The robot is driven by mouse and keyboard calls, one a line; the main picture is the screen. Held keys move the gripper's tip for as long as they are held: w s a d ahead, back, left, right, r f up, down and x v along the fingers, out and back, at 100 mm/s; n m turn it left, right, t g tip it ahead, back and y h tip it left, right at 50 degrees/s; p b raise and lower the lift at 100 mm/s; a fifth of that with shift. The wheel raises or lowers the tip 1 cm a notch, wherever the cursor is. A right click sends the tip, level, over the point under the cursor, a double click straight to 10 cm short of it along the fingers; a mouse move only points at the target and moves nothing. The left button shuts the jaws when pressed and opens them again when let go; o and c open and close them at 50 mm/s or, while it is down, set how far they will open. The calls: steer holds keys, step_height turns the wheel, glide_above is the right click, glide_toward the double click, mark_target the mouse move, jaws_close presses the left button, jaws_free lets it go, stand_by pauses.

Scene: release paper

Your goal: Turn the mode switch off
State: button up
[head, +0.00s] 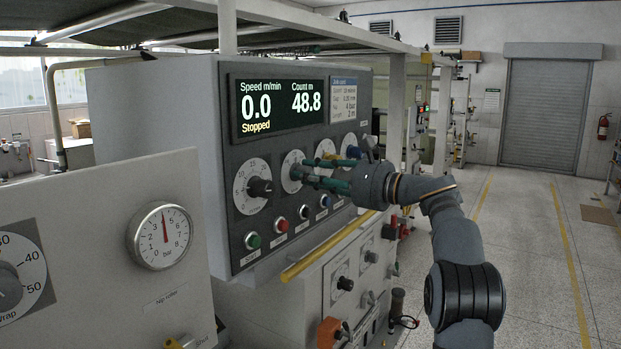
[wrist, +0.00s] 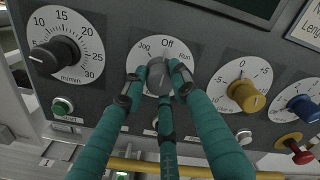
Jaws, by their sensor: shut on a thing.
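The mode switch is a grey knob (wrist: 160,76) on a round white dial marked Jog, Off and Run. In the wrist view, my gripper (wrist: 158,82) has its teal fingers closed around the knob from both sides, with a third finger below. The knob's upper end seems to lie near the Off mark, but the fingers partly cover it and its exact angle is hard to tell. In the head view, the white mode dial (head: 289,162) is partly hidden behind my gripper (head: 300,174), which reaches in from the right.
A black speed knob (wrist: 54,54) sits left of the switch; a yellow knob (wrist: 246,95) and a blue knob (wrist: 304,108) sit right. Push buttons line the panel below, including a green one (head: 252,241). The display (head: 277,106) reads 0.0, Stopped. A yellow rail (head: 325,247) runs below.

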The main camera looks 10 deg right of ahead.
stand_by(0.3)
steer(key=o, duration=1.2)
steer(key=shift+d, duration=0.1)
steer(key=shift+c, duration=0.2)
steer(key=v, duration=1.2)
steer(key=x, duration=1.2)
steer(key=shift+w, duration=0.1)
